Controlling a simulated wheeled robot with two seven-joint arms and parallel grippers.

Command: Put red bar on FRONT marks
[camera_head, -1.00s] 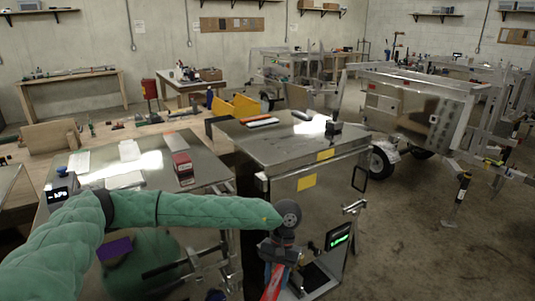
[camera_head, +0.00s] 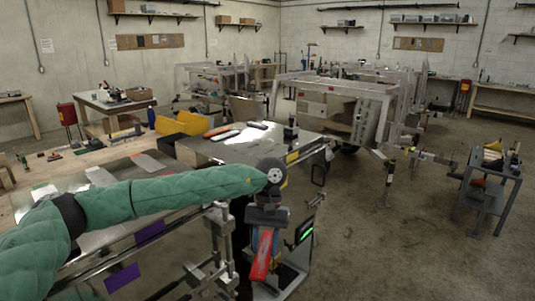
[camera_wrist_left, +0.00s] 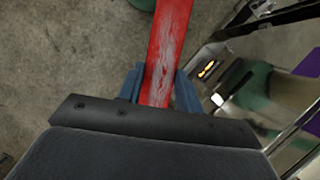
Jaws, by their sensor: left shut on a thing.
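My left gripper (camera_head: 264,238) hangs at the lower middle of the head view, at the end of my green-sleeved arm. It is shut on a red bar (camera_head: 262,262), which points down towards the floor. In the left wrist view, the red bar (camera_wrist_left: 170,40) runs up out of view between the two blue fingers of the gripper (camera_wrist_left: 158,88). Bare floor shows beside it there. A metal-topped trailer (camera_head: 240,152) stands just beyond the gripper, with a yellow patch (camera_head: 292,157) on its side. I cannot make out any FRONT marks. My right gripper is not in view.
Yellow bins (camera_head: 183,124) stand behind the metal top. A frame trailer (camera_head: 335,105) stands further back. A dark cart (camera_head: 490,185) with tools stands at the right. The floor (camera_head: 400,235) between them is open. Metal rails lie close at lower left.

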